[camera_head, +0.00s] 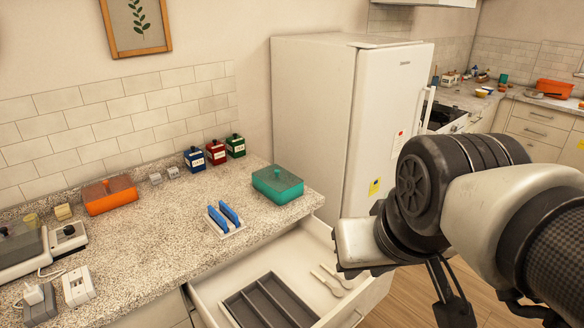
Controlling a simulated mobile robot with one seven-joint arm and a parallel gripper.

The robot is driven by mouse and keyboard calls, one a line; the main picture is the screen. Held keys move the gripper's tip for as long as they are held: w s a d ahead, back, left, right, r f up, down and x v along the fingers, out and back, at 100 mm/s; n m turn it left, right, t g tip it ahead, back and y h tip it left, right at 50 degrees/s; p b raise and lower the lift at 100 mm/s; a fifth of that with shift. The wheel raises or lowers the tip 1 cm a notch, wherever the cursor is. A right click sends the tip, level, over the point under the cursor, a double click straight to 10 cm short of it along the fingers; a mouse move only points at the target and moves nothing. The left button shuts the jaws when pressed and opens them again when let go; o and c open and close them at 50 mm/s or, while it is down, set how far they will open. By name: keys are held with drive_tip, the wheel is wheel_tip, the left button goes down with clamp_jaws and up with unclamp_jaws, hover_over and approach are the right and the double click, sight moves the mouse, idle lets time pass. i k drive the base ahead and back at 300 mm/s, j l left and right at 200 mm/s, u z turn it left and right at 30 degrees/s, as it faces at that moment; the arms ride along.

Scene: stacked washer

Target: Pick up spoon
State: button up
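Two small pale utensils lie side by side in the right part of an open drawer (215,287). One looks like a spoon (338,278), with its wider end toward the lower right. The other utensil (326,284) lies just to its left, and its kind is hard to make out. My gripper (452,300) is at the lower right, beyond the drawer's right side and apart from the utensils. Its dark fingers are partly cut off by the frame's lower edge, so their opening is unclear.
A dark divided tray (240,296) sits in the drawer, left of the utensils. The counter (150,225) above holds a teal box (278,187), blue items in a white holder (224,218), several jars and an orange box (110,196). A white fridge (330,110) stands behind.

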sight(346, 283)
drive_tip(key=k+z, duration=0.3)
drive_tip(key=k+j, duration=0.1)
drive_tip(key=k, duration=0.65)
drive_tip(key=z, duration=0.8)
drive_tip(key=i+z, duration=0.2)
drive_tip(key=i, duration=1)
drive_tip(key=i+u, duration=0.1)
drive_tip(key=i, duration=1.15)
drive_tip(key=u, duration=1.3)
